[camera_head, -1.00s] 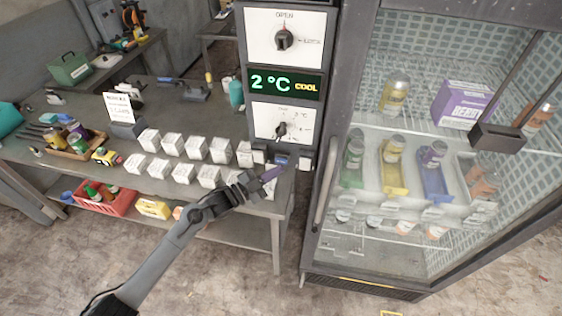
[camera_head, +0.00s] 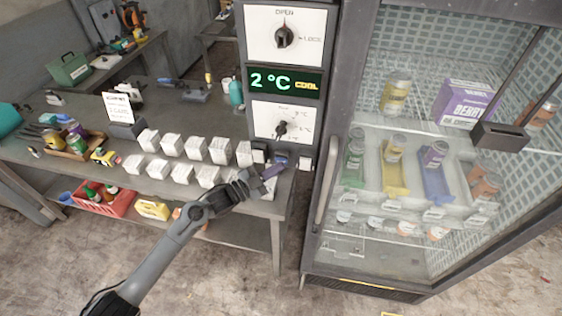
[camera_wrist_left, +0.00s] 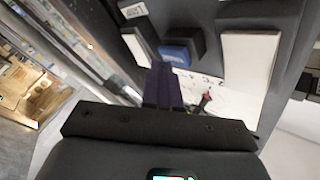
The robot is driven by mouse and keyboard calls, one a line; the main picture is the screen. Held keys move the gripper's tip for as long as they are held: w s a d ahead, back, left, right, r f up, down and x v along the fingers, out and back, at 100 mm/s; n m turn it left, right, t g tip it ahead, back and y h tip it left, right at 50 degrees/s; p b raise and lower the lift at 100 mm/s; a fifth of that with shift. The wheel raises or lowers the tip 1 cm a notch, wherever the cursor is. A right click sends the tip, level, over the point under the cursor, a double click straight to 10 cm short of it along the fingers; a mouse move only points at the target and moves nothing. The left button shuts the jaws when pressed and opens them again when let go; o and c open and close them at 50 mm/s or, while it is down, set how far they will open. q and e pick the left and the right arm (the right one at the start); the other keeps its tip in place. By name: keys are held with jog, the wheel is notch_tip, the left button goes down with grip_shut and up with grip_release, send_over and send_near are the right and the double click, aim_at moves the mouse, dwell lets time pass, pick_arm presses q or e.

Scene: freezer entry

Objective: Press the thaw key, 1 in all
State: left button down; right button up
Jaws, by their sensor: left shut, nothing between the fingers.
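I cannot read which one says thaw. My left gripper (camera_head: 273,171) is shut and empty, its purple fingers just below the blue key in the head view. In the left wrist view the fingers (camera_wrist_left: 162,86) point at the blue key (camera_wrist_left: 175,54), close to it; I cannot tell whether they touch. My right gripper is not in view.
A display (camera_head: 285,83) reads 2 °C COOL, between an upper dial (camera_head: 284,37) and a lower dial (camera_head: 281,129). A glass-doored freezer (camera_head: 430,150) stands to the right. The workbench at left holds white boxes (camera_head: 195,147) and a wooden tray with bottles (camera_head: 62,150).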

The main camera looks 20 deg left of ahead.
pick_arm(q)
jog(key=shift+w+b, duration=0.4)
jog(key=shift+s, duration=0.15)
dwell(0.5)
jog(key=shift+s+p, duration=0.7)
jog(key=shift+p, duration=0.1)
jog(key=s+p, duration=0.2)
jog(key=s, duration=0.1)
jog(key=s+p, duration=0.1)
jog(key=s, duration=0.1)
jog(key=shift+d+p, duration=0.3)
jog(key=shift+d, duration=0.05)
dwell(0.5)
